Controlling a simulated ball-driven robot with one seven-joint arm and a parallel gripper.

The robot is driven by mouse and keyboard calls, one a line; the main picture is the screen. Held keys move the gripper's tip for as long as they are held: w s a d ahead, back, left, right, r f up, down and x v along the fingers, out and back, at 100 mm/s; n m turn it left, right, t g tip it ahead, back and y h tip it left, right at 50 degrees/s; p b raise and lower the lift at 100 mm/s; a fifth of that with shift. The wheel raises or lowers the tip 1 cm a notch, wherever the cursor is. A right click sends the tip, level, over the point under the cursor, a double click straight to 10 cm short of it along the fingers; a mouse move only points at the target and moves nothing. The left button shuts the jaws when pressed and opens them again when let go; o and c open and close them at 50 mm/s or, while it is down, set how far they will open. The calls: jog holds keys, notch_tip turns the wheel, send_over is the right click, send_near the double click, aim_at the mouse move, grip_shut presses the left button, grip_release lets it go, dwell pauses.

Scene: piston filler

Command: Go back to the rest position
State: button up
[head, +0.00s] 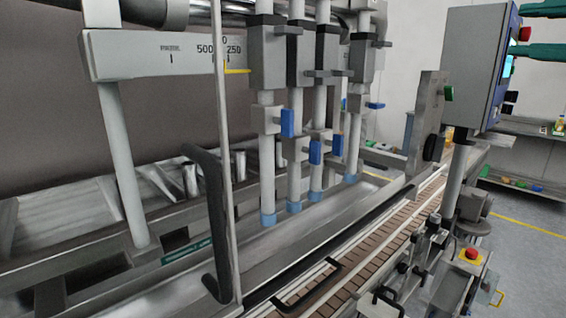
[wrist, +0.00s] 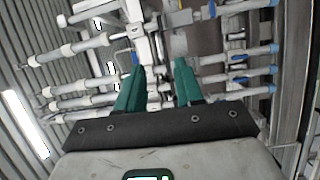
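My gripper (wrist: 158,78) shows in the wrist view with its two teal fingers apart and nothing between them. In the head view the teal fingers of my gripper (head: 524,32) reach in from the upper right corner, one above the other, in front of the control panel (head: 484,65). The piston filler's nozzles (head: 294,150), with blue valve handles and blue tips, hang in a row over the machine. The nozzles also show sideways in the wrist view (wrist: 75,48), beyond the fingers.
A brown slatted conveyor (head: 345,270) with rails runs beside the filler. A black door handle (head: 213,220) stands at the front. A red emergency button (head: 472,254) sits on a yellow box at the lower right. Shelves (head: 525,185) with small coloured items stand at the far right, with clear floor nearby.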

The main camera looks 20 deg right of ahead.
jog(key=w+d+f+m+h, duration=0.1)
jog(key=w+d+f+m, duration=0.1)
jog(key=w+f+m, duration=0.45)
jog(key=w+d+f+m+h, duration=0.1)
jog(key=w+d+f+m, duration=0.15)
jog(key=f+m, duration=0.6)
jog(key=w+a+f+m+g+y, duration=0.15)
jog(key=a+f, duration=0.25)
jog(key=f, duration=0.8)
jog(key=w+a+f+m+g, duration=0.1)
jog(key=a+f+g, duration=0.2)
jog(key=f, duration=0.8)
jog(key=s+a+f+g+y, duration=0.1)
jog(key=s+a+f+g, duration=0.3)
jog(key=f, duration=0.6)
jog(key=s+a+f+g+y, duration=0.15)
jog(key=s+a+f, duration=0.35)
jog(key=f, duration=0.5)
jog(key=s+a+f+g, duration=0.1)
jog(key=s+f+g, duration=0.2)
jog(key=s+f, duration=0.3)
jog(key=s+a+f+g+h, duration=0.1)
jog(key=s+f+g, duration=0.3)
jog(key=s, duration=0.8)
jog(key=shift+a+f+h, duration=0.3)
jog(key=shift+a+f, duration=0.1)
jog(key=shift+f, duration=0.5)
